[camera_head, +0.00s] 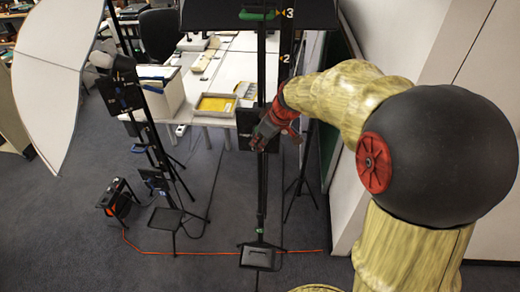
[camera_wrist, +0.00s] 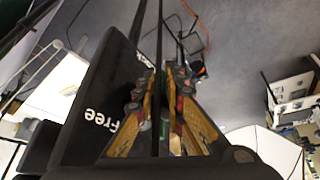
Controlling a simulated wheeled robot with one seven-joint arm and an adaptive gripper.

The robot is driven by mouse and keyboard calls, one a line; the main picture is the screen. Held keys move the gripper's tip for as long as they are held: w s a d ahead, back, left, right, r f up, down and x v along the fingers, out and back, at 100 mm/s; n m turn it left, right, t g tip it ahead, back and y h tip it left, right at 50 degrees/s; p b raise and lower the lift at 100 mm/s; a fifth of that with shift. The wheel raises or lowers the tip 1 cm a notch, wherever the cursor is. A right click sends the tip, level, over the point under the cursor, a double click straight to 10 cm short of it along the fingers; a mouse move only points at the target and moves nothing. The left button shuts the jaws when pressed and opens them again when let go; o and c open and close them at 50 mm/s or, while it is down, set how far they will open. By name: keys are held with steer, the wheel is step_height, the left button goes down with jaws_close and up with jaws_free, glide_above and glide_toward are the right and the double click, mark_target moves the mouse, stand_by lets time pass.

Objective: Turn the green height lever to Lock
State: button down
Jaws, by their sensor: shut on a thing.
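My gripper (camera_head: 273,128) is at the black panel (camera_head: 247,128) on the dark vertical column in the head view. In the wrist view my gripper (camera_wrist: 164,106) has its two fingers closed in front of this panel (camera_wrist: 97,85). A small part of the green lever (camera_wrist: 165,130) shows between the fingers, which are shut on it. The white word "Free" (camera_wrist: 101,117) is readable on the panel to the left of the fingers. Another white mark lies partly hidden near the fingertips. The lever's exact angle is hidden by the fingers.
The column carries a scale with "3" (camera_head: 290,13) and "2", and a green bar (camera_head: 258,15) near the top. A white table (camera_head: 235,62) with a yellow tray (camera_head: 214,104) stands behind. A lamp stand, a white umbrella (camera_head: 50,75) and an orange cable (camera_head: 200,253) are left.

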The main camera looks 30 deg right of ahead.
steer(key=shift+w+d+t+y+b, duration=0.15)
steer(key=shift+t+y+b, duration=0.2)
steer(key=shift+b, duration=1.45)
steer(key=shift+r, duration=0.3)
steer(key=c, duration=2.3)
jaws_free()
steer(key=shift+o, duration=0.8)
steer(key=shift+w+f, duration=0.15)
steer(key=v, duration=1.2)
steer(key=shift+f, duration=0.1)
